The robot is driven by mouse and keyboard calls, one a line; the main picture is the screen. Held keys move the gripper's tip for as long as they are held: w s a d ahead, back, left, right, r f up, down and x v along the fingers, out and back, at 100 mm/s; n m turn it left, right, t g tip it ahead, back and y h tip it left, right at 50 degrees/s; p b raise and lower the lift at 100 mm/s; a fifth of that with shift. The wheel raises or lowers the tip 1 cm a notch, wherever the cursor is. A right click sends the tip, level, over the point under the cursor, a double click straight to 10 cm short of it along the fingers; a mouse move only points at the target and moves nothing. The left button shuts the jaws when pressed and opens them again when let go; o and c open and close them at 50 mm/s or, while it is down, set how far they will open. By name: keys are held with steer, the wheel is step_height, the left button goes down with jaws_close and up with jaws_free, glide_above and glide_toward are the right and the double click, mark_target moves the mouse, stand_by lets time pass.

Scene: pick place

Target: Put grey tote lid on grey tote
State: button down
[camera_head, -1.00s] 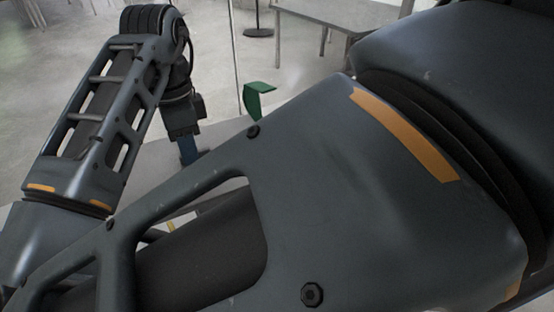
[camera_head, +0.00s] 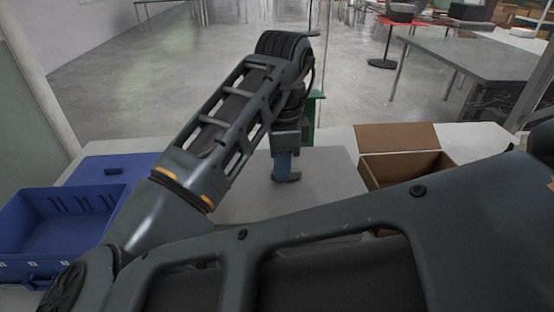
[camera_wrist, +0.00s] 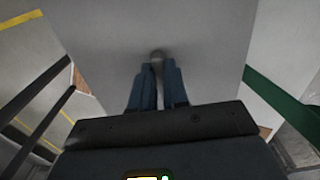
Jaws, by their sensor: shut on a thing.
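The grey tote lid (camera_head: 330,178) is a flat, plain grey panel in the middle of the head view. In the wrist view the lid (camera_wrist: 110,30) fills most of the upper picture, with a small grey handle (camera_wrist: 157,55) at its middle. My gripper (camera_head: 288,179) points down at the lid. In the wrist view its blue fingers (camera_wrist: 156,82) are shut on the handle. I cannot make out the grey tote, nor tell whether anything lies under the lid.
A blue tote (camera_head: 60,232) stands at the left, with a flat blue panel (camera_head: 90,170) behind it. An open cardboard box (camera_head: 400,140) stands at the right. A green upright piece (camera_head: 317,110) is behind my gripper. A grey table (camera_head: 490,68) stands farther back.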

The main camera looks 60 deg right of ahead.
mark_target(281, 184)
steer(key=shift+f+b, duration=1.75)
steer(key=shift+f, duration=0.75)
steer(key=shift+f+b, duration=0.45)
steer(key=shift+f, duration=0.45)
stand_by(0.6)
steer(key=c, duration=1.1)
jaws_free()
steer(key=shift+r, duration=0.1)
steer(key=shift+r+p, duration=3.45)
steer(key=shift+r, duration=0.55)
steer(key=shift+f, duration=0.1)
